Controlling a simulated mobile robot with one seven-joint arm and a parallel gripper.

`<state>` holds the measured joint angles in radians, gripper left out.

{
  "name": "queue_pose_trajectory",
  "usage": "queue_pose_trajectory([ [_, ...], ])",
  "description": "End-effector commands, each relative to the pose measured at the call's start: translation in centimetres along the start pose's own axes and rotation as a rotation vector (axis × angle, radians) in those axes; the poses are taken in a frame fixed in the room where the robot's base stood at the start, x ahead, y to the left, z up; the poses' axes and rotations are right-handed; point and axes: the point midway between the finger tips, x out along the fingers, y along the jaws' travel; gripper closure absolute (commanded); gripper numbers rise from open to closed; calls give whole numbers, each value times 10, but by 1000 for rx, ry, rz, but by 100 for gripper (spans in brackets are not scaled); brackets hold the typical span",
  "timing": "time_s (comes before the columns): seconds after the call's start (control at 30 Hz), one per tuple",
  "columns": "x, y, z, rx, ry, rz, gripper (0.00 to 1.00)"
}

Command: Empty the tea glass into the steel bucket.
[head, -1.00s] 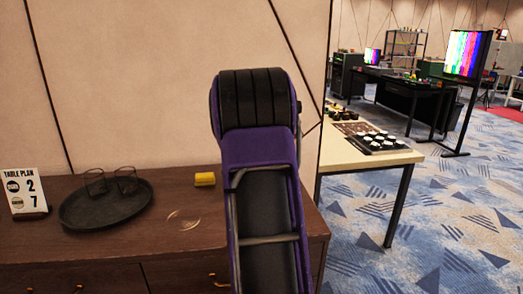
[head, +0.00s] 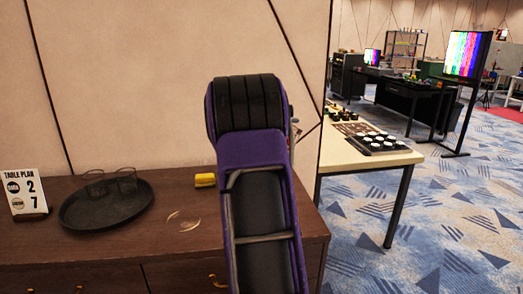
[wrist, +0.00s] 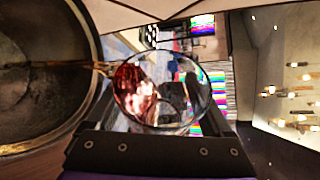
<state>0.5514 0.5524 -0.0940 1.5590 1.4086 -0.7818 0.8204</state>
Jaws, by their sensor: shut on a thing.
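My gripper (wrist: 160,112) is shut on the tea glass (wrist: 192,96), seen in the wrist view. The glass is clear, with reddish-brown tea in its left part. A thin amber line, looking like a stream of tea, runs from the glass's left edge towards the steel bucket (wrist: 96,50). The bucket is the round, dark-bottomed container with a metallic rim at the left of the wrist view, partly cut off. The wrist picture is turned sideways, its left being down, so the glass is tilted above the bucket. In the head view my arm hides gripper, glass and bucket.
A dark round tray (head: 75,217) with two clear glasses (head: 110,182) stands on the brown sideboard (head: 120,248). A table-plan sign (head: 23,193) is to its left. A yellow object (head: 205,180) lies near my arm. A light table (head: 372,160) with black trays stands at right.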

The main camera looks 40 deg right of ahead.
Motion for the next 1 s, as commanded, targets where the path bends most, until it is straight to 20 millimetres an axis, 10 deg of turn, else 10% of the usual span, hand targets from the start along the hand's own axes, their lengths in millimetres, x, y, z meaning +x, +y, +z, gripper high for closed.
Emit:
queue_pose_trajectory([
  [1.0,-4,-3,10,-97,11,-41,95],
])
